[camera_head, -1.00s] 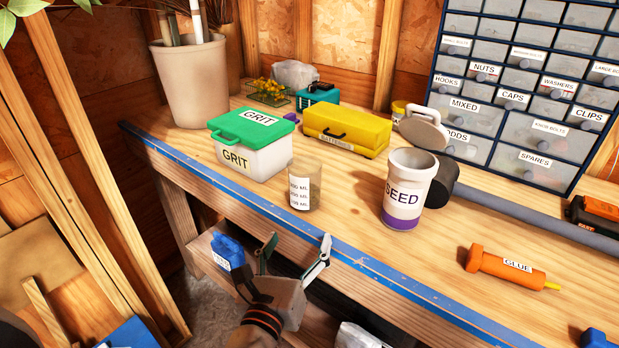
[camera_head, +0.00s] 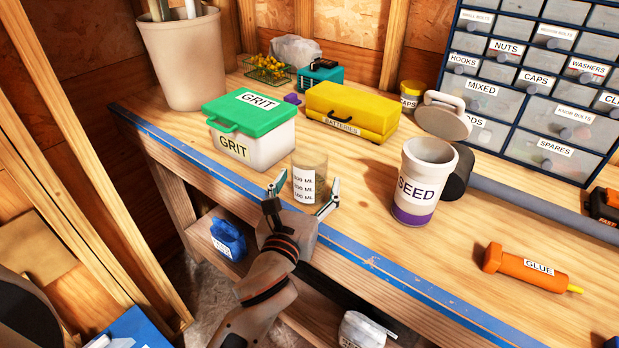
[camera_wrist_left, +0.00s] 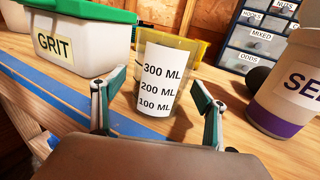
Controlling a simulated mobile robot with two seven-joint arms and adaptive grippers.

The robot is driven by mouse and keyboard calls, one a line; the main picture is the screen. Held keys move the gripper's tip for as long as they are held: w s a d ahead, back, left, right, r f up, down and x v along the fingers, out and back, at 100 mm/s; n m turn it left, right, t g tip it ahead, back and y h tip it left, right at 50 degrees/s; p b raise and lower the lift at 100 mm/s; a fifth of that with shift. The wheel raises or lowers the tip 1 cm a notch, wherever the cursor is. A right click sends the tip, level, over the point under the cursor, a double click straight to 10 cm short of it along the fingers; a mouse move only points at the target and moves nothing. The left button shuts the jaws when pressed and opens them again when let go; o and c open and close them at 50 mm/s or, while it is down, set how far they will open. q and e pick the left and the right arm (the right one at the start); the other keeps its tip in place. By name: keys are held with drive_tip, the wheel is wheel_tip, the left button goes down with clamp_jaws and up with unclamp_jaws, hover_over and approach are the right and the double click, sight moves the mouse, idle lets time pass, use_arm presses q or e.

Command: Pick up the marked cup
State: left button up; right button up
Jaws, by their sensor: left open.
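The marked cup (camera_head: 309,180) is a clear cup with a white label reading 300, 200 and 100 ML. It stands upright on the workbench near the blue front edge. My left gripper (camera_head: 303,199) is open at the bench edge, with its fingers at either side of the cup's near face. In the left wrist view the cup (camera_wrist_left: 160,85) stands between and just beyond the open fingers (camera_wrist_left: 160,100), with no clear contact. The cup's lower near part is hidden by the gripper in the head view. My right gripper is not seen.
A GRIT box (camera_head: 248,140) with a green lid stands left of the cup. A SEED container (camera_head: 420,185) stands to its right. A yellow BATTERIES case (camera_head: 350,112) lies behind. An orange GLUE tube (camera_head: 525,268) lies at right. Bench between cup and SEED container is clear.

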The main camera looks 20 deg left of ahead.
use_arm(q)
drive_tip(key=shift+w, duration=0.7)
drive_tip(key=shift+f, duration=0.1)
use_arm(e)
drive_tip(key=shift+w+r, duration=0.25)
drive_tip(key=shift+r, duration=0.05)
use_arm(q)
drive_tip(key=c, duration=1.3)
drive_tip(key=shift+o, duration=0.2)
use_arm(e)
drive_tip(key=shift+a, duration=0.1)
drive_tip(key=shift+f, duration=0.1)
use_arm(q)
drive_tip(key=shift+r, duration=0.3)
wheel_tip(320, 180, up, 19)
drive_tip(key=p, duration=0.6)
drive_tip(key=shift+r, duration=0.15)
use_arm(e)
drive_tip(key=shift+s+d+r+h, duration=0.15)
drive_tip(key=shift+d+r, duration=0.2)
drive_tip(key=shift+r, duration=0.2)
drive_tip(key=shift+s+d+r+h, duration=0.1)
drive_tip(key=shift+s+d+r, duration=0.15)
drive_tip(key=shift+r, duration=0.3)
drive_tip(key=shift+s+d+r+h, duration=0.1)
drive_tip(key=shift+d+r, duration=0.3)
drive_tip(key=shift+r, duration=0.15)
